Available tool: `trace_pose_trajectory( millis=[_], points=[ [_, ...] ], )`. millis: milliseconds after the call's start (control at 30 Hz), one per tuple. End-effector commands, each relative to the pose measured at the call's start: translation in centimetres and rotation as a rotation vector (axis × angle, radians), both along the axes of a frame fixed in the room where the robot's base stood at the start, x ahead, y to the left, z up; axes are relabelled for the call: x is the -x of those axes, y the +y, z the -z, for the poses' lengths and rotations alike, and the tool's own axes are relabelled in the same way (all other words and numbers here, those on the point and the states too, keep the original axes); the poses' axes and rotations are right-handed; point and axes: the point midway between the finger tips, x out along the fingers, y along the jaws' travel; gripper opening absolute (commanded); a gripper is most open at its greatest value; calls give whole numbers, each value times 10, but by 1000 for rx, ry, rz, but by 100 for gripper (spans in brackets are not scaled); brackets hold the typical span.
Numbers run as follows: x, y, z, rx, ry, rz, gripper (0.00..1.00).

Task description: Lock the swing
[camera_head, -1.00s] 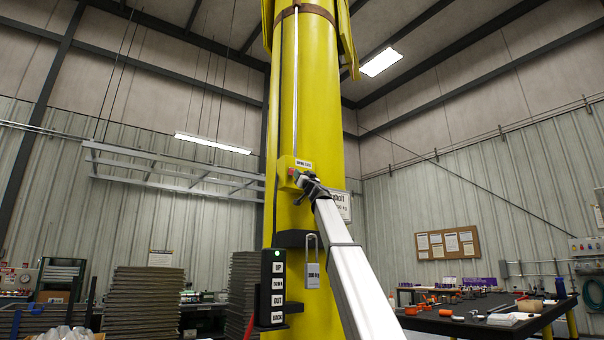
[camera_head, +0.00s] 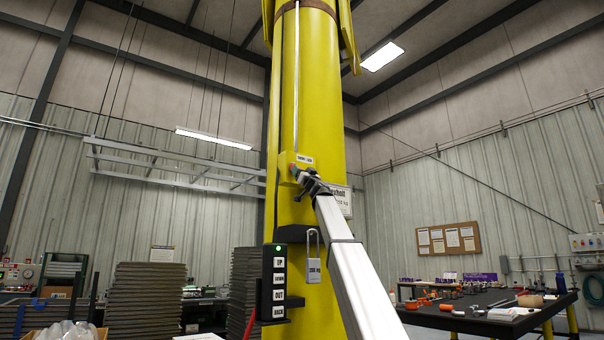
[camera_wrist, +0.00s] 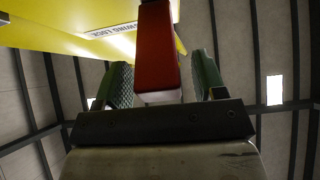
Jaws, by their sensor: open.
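The swing lock is a small yellow box (camera_head: 303,160) on the front of the yellow column (camera_head: 318,110), with a label reading "SWING LOCK". A red handle (camera_wrist: 158,50) hangs below the yellow labelled plate (camera_wrist: 100,25) in the wrist view. My gripper (camera_head: 306,180) is just below the box, reaching up from the lower right. In the wrist view my gripper (camera_wrist: 163,85) is open, with one green ridged finger pad on each side of the red handle. Gaps show between the pads and the handle. In the head view the arm's end hides most of the handle.
A black control box (camera_head: 276,283) with a green light and several labelled buttons hangs at the column's left. A dark workbench (camera_head: 480,312) with tools stands at right. Stacked slabs (camera_head: 145,300) stand at left.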

Motion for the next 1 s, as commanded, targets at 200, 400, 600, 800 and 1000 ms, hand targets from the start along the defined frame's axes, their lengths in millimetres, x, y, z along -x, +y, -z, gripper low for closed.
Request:
trace_pose_trajectory(
  millis=[200,400,600,800,1000],
  points=[
    [6,-4,7,-1,0,-1,64],
    [24,-15,27,-1,0,-1,64],
    [47,-30,54,-1,0,1,64],
    [63,-41,73,1,1,0,64],
    [65,-43,76,1,0,-1,64]
  ],
)
